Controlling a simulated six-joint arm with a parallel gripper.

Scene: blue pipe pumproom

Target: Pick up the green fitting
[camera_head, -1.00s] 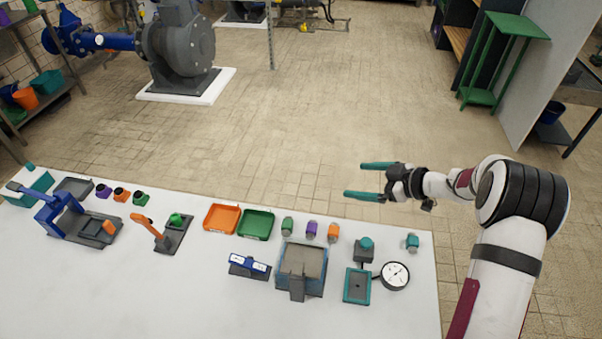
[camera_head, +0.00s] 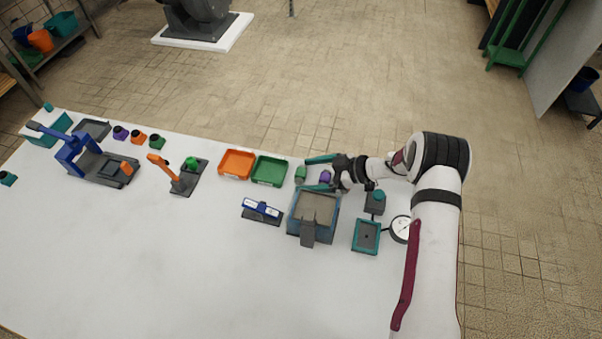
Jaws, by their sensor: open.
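A green fitting (camera_head: 300,174) stands upright on the white table, just right of the green tray. My gripper (camera_head: 304,174) is open and points left, with its two teal fingers spread. In this view the fingertips lie to the far and near sides of the green fitting. A purple fitting (camera_head: 325,177) shows between the fingers, closer to the palm. The gripper's height over the fittings and any contact cannot be told. An orange fitting seen earlier in that row is hidden behind the gripper.
An orange tray (camera_head: 236,164) and a green tray (camera_head: 269,171) sit to the left. A blue vise-like block (camera_head: 313,212), a teal-framed device (camera_head: 366,236) and a gauge (camera_head: 401,229) stand nearby. Another green-bodied fitting (camera_head: 157,141) is further left. The front table is clear.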

